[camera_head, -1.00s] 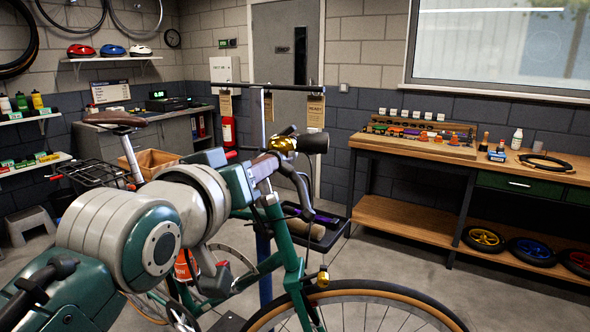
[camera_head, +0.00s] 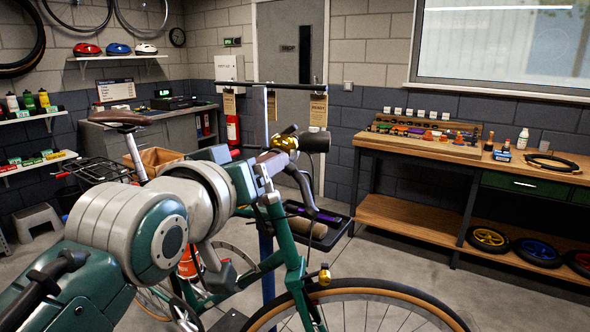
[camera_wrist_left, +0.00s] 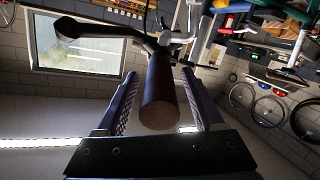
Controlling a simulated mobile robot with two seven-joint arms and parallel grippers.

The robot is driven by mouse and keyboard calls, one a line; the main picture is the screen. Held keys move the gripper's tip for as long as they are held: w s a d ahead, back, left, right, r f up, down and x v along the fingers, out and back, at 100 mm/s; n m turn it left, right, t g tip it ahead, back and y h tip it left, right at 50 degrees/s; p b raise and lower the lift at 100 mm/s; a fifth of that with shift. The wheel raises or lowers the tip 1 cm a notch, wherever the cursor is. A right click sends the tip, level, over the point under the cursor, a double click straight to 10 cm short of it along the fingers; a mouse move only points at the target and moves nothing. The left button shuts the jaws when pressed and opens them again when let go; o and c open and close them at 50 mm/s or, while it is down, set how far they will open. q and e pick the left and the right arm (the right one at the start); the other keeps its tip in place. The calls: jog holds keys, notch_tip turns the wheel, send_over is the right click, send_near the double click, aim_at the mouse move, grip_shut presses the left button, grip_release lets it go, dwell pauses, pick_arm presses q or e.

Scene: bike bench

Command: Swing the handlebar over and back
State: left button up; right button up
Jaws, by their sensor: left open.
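A green bicycle (camera_head: 283,243) stands in front of me, with a handlebar that carries a gold bell (camera_head: 284,143) and a dark far grip (camera_head: 316,144). My left arm reaches in from the left. My left gripper (camera_head: 266,165) is at the handlebar's near brown grip. In the left wrist view the open jaws (camera_wrist_left: 157,112) stand on either side of the brown grip (camera_wrist_left: 161,92), with its round end facing the palm. I see a gap beside the grip there; light contact cannot be told. The far grip (camera_wrist_left: 68,28) also shows there. My right gripper is out of view.
A wooden bench (camera_head: 400,150) with several small parts stands at the right. A clamp stand with hanging tags (camera_head: 318,110) and a dark tray (camera_head: 333,232) stand close behind the handlebar. The front wheel (camera_head: 352,283) is at the lower middle. Open floor lies to its right.

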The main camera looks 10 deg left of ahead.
pick_arm(q)
jog(key=s+r, duration=0.1)
jog(key=s, duration=0.8)
jog(key=shift+s+a+r+b, duration=0.25)
jog(key=shift+s+a+b, duration=0.1)
jog(key=shift+b, duration=0.05)
